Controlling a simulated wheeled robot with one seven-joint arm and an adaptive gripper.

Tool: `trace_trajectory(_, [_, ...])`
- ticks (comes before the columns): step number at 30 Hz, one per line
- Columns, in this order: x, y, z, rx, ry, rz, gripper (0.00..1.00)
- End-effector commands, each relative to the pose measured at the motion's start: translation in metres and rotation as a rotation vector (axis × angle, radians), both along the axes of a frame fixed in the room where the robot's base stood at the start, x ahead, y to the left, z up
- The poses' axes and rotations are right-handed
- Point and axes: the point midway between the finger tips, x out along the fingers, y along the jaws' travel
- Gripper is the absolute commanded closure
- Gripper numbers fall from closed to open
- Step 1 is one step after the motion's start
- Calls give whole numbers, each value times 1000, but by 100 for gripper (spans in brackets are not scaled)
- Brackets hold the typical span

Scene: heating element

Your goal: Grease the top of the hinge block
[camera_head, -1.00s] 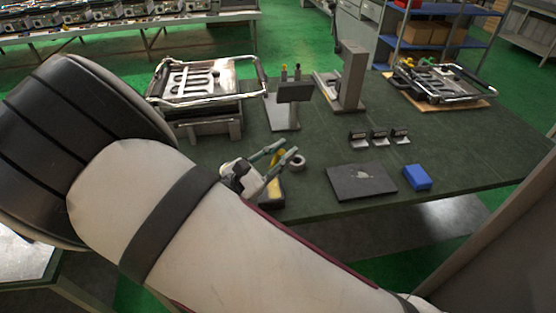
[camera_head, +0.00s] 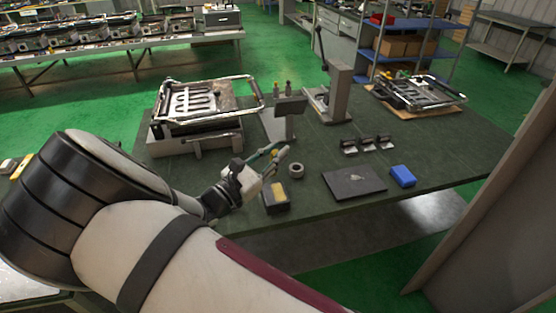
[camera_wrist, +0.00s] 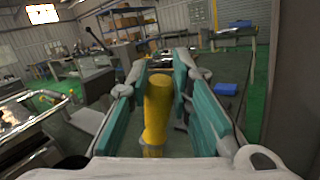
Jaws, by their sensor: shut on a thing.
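My gripper (camera_head: 277,152) has teal fingers and hangs over the left front part of the green table. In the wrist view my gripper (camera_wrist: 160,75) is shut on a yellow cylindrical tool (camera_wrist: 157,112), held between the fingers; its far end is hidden. A small black box with a yellow top (camera_head: 277,201) sits on the table just below and in front of my gripper. A stand with a dark tilted head (camera_head: 290,107) is behind my gripper. I cannot tell which part is the hinge block.
A press-like unit with a metal frame (camera_head: 195,112) is at the left back. A grey ring (camera_head: 296,170), dark plate (camera_head: 354,181), blue block (camera_head: 402,176) and small brackets (camera_head: 367,144) lie right of my gripper. A tall grey post (camera_head: 340,92) stands behind. A second framed unit (camera_head: 420,90) is at back right.

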Motion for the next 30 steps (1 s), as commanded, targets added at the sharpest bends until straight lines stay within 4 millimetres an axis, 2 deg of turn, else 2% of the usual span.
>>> trace_trajectory(5, [3,1,-7,-7,2,2,100])
trace_trajectory(18, [3,1,-48,-5,2,3,100])
trace_trajectory(30, [3,0,-50,-4,2,0,100])
